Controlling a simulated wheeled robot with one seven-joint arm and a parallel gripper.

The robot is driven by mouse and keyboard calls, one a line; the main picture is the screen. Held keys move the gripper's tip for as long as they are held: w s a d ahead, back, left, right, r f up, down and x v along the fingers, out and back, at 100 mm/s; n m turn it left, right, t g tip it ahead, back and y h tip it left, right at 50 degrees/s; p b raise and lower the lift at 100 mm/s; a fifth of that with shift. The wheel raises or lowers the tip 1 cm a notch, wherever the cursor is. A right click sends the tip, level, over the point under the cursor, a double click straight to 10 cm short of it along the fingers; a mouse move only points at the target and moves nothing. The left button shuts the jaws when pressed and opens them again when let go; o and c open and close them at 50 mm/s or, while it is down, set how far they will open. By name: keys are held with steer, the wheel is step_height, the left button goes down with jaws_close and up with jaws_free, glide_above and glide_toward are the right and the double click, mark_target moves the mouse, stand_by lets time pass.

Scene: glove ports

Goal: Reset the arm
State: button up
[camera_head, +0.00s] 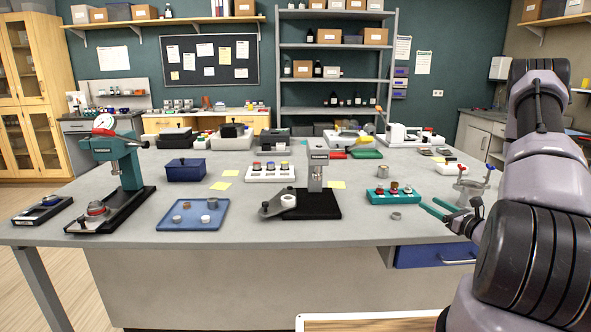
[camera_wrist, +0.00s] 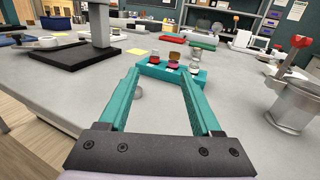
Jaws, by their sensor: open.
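My gripper (camera_head: 440,209) is at the right front of the grey table (camera_head: 346,223) in the head view, low over its top. In the wrist view, its two teal fingers (camera_wrist: 165,88) stand wide apart with nothing clamped between them. A teal block with several small capped parts (camera_head: 393,196) lies beyond the fingertips; it also shows in the wrist view (camera_wrist: 150,72). A small grey ring (camera_head: 396,216) lies on the table just in front of that block. My arm fills the right side of the head view.
A metal stand with red and blue knobs (camera_head: 470,190) is close to my gripper; it is right of the fingers in the wrist view (camera_wrist: 297,105). A black-based press (camera_head: 317,190), a blue tray (camera_head: 192,222) and a teal gauge press (camera_head: 118,170) stand farther left.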

steer(key=a+r+n+g+y, duration=0.5)
steer(key=a+r+n+y, duration=0.15)
steer(key=a+r, duration=0.5)
steer(key=s+a+r+n+g, duration=0.8)
steer(key=s+a+r+n, duration=0.1)
steer(key=s+a+n, duration=0.1)
steer(key=s+a+r+n+g+h, duration=0.2)
steer(key=s+r+n+h, duration=0.45)
steer(key=s, duration=0.45)
steer(key=s+d+r+n+t+h, duration=0.3)
steer(key=s+d+r+t+h, duration=0.1)
steer(key=s+r+t+h, duration=0.1)
steer(key=shift+d+r+n, duration=0.3)
steer(key=shift+r+n, duration=0.1)
steer(key=shift+r, duration=0.35)
